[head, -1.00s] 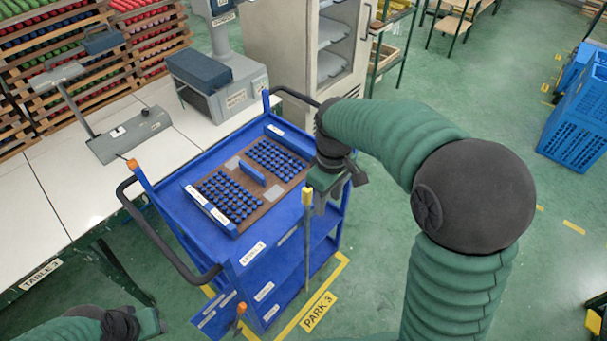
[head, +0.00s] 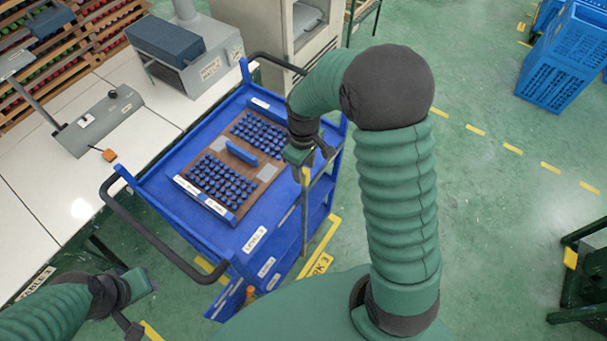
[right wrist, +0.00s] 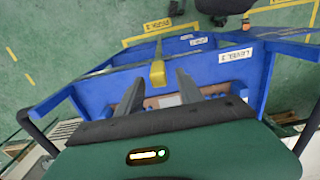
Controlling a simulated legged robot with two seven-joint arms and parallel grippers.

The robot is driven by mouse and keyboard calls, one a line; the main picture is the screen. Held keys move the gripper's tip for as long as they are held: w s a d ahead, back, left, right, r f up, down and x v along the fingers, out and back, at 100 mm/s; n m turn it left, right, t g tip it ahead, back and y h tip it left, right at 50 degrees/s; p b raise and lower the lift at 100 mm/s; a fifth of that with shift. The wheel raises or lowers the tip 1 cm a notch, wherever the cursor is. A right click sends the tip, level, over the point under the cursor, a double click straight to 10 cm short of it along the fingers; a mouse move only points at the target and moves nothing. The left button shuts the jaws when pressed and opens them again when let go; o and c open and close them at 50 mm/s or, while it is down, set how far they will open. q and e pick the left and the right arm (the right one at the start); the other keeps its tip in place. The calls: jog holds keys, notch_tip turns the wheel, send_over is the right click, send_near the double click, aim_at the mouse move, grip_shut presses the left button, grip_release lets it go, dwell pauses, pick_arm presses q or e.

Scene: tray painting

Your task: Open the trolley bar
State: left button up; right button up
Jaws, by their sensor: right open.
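The blue trolley (head: 258,222) stands beside the white table. A thin grey bar (head: 304,208) with a yellow top stands upright at its near right corner. My right gripper (head: 307,160) is open, right above the bar's top in the head view. In the right wrist view the yellow top (right wrist: 157,73) shows between the two dark fingers (right wrist: 160,82), nearer the left one; I cannot tell whether they touch. My left gripper (head: 140,300) is low at the left, away from the trolley; its jaws are not clear.
A brown tray (head: 266,173) with rows of small blue pieces lies on the trolley's top. A black handle (head: 150,236) sticks out at its left. White tables with grey machines (head: 188,68) stand at the left. Blue crates (head: 560,65) are at the upper right.

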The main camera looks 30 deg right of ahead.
aim_at(304, 177)
jog(key=f, duration=0.4)
jog(key=shift+d+f, duration=0.2)
jog(key=shift+f, duration=0.05)
jog(key=shift+s+f, duration=0.15)
jog(key=shift+s, duration=0.05)
jog(key=shift+w+a, duration=0.1)
jog(key=shift+w, duration=0.15)
jog(key=c, duration=0.5)
grip_shut()
jog(key=shift+s, duration=0.1)
